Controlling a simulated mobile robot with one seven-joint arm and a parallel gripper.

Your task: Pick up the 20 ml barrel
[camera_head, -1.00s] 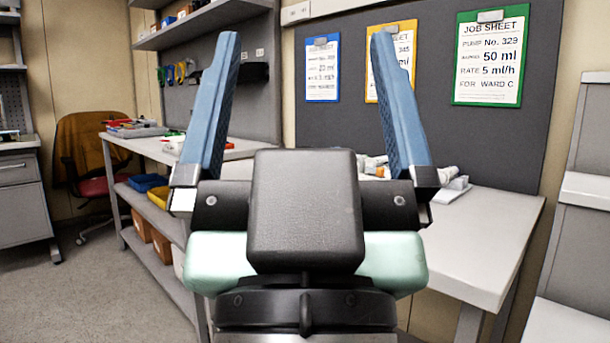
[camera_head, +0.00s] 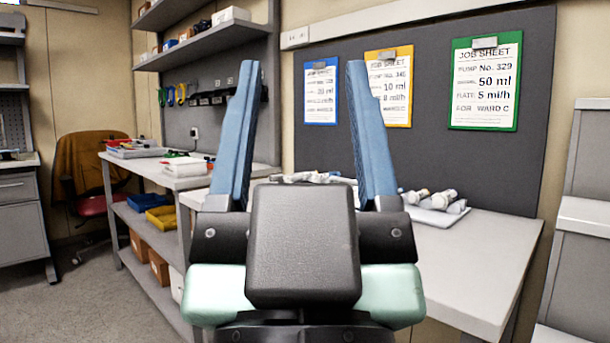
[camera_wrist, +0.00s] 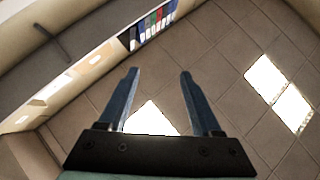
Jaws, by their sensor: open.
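Several white and pale cylinders (camera_head: 438,200) lie on a small white tray (camera_head: 425,214) on the bench, just right of my gripper in the head view. Which of them is the 20 ml barrel I cannot tell. More pale items (camera_head: 310,177) show between my fingers, partly hidden by my gripper. My gripper (camera_head: 304,65) is open and empty, with its blue fingers pointing up in front of the bench. The wrist view shows the open fingers (camera_wrist: 159,72) against ceiling tiles and lights; no barrel shows there.
The bench top (camera_head: 475,260) is bare at the right. A dark board (camera_head: 430,160) behind it holds three job sheets, including the green-framed one (camera_head: 485,80). A side bench with shelves (camera_head: 150,205) stands at the left. Open floor (camera_head: 90,300) lies at lower left.

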